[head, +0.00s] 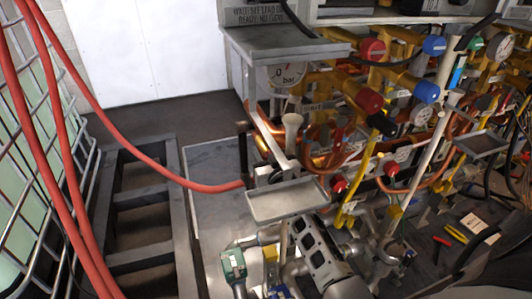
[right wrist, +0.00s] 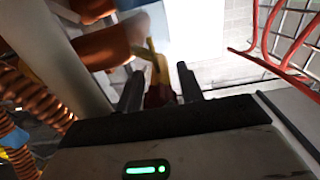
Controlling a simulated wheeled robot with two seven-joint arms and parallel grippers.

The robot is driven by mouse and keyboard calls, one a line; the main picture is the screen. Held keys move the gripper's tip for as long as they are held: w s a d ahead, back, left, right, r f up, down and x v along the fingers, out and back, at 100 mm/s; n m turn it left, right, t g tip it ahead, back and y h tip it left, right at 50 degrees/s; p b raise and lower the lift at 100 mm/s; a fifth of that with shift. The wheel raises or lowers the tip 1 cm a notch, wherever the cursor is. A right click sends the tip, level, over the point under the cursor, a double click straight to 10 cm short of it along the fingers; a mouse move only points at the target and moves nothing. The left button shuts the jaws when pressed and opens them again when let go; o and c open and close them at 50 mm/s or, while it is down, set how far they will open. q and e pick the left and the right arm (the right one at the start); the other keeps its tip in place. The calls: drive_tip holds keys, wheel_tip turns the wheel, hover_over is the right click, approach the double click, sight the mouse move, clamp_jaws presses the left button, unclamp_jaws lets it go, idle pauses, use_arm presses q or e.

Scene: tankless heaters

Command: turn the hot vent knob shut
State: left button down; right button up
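Several round knobs sit on the heater pipework in the head view, among them a red knob (head: 369,99), a blue knob (head: 427,91) and a lower red knob (head: 339,184). I cannot tell from any label which is the hot vent knob. My right gripper (head: 308,232) is low in the head view, below a small grey tray; its fingertips are hard to make out there. In the right wrist view my right gripper (right wrist: 160,84) has its two dark fingers apart. A dark red part (right wrist: 158,95) with a yellow piece shows between them; contact is unclear. My left gripper is out of view.
The small grey tray (head: 287,201) juts out just above the right gripper. Red hoses (head: 95,100) and a metal grid (head: 35,190) are at the left. Dense copper and yellow pipes crowd the right. Bare floor (head: 180,112) lies before the white wall panel.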

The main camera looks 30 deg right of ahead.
drive_tip(key=c, duration=0.7)
